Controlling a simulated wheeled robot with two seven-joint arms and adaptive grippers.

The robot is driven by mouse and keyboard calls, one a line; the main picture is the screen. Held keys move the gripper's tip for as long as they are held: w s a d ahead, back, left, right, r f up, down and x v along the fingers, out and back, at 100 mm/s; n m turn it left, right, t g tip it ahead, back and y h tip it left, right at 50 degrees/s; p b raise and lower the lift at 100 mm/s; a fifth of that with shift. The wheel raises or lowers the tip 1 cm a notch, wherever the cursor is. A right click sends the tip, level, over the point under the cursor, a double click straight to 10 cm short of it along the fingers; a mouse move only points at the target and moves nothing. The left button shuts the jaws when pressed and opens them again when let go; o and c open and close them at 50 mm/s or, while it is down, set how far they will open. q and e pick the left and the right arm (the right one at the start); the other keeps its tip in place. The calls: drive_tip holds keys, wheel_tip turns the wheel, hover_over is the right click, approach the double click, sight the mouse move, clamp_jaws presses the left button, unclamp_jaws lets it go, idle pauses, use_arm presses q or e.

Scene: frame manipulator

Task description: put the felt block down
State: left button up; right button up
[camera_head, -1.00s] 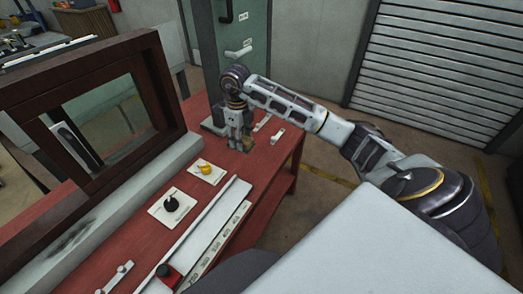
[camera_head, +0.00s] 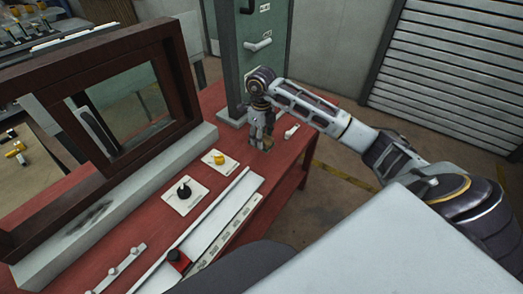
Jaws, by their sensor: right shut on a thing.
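My right gripper (camera_head: 262,142) points down over the far right end of the red table (camera_head: 238,115). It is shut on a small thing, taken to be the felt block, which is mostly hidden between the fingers. The fingertips are at or just above the tabletop; I cannot tell whether the block touches it. My left gripper is not in view.
A brown wooden frame (camera_head: 190,75) stands upright at the left. Cards with a yellow knob (camera_head: 219,159) and a black knob (camera_head: 184,192) lie before it. A rail with a red block (camera_head: 178,261) runs alongside. A white handle (camera_head: 291,131) lies right of the gripper.

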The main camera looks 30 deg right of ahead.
sight(261, 156)
drive_tip(key=shift+f, duration=1.5)
drive_tip(key=shift+f, duration=0.1)
drive_tip(key=shift+f+p, duration=0.3)
drive_tip(key=shift+f, duration=1.45)
drive_tip(key=shift+f, duration=0.15)
drive_tip(key=o, duration=0.9)
drive_tip(key=shift+r+b, duration=0.4)
drive_tip(key=shift+r, duration=5.75)
